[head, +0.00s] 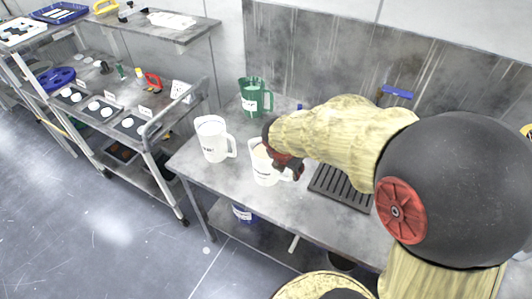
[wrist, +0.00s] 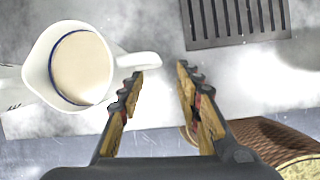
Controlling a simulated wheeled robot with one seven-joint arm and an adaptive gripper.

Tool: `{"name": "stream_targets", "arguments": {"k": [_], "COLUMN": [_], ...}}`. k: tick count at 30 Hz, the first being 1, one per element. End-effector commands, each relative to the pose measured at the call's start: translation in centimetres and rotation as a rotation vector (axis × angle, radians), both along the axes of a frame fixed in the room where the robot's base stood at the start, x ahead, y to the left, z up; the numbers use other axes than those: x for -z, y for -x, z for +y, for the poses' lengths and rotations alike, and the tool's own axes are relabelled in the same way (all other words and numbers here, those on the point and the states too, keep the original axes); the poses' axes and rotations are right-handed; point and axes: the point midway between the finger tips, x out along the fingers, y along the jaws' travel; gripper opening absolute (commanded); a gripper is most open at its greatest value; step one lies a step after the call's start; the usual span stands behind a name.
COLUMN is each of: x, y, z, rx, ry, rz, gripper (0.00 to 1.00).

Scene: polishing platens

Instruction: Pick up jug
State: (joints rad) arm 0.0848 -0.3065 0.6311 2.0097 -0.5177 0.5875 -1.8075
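In the wrist view this jug (wrist: 75,65) is at the left, seen from above, with a cream-coloured inside and a dark blue ring. Its handle points right, its end close to the left fingertip. My gripper (wrist: 157,76) is open, with nothing between its fingers. I cannot tell whether the finger touches the handle. A second white jug (head: 214,140) stands to the left, and green jugs (head: 252,97) stand at the back.
A black slotted tray (head: 340,187) lies right of the jug; it also shows in the wrist view (wrist: 235,18). A metal cart (head: 125,100) with small items stands left of the bench. A wall panel (head: 330,55) rises behind. The bench's front left is clear.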

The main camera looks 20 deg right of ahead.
Motion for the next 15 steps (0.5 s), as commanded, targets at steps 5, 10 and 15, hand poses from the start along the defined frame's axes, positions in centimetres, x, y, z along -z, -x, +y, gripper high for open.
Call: {"name": "stream_targets", "arguments": {"k": [5, 10, 15], "x": [1.3, 3.1, 4.1], "y": [-0.5, -0.9, -1.2], "z": [-0.5, -1.0, -1.3], "rx": [-0.093, -0.1, -0.1], "ry": [0.031, 0.032, 0.032], "rz": [0.041, 0.045, 0.041], "gripper": [0.34, 0.34, 0.34]}}
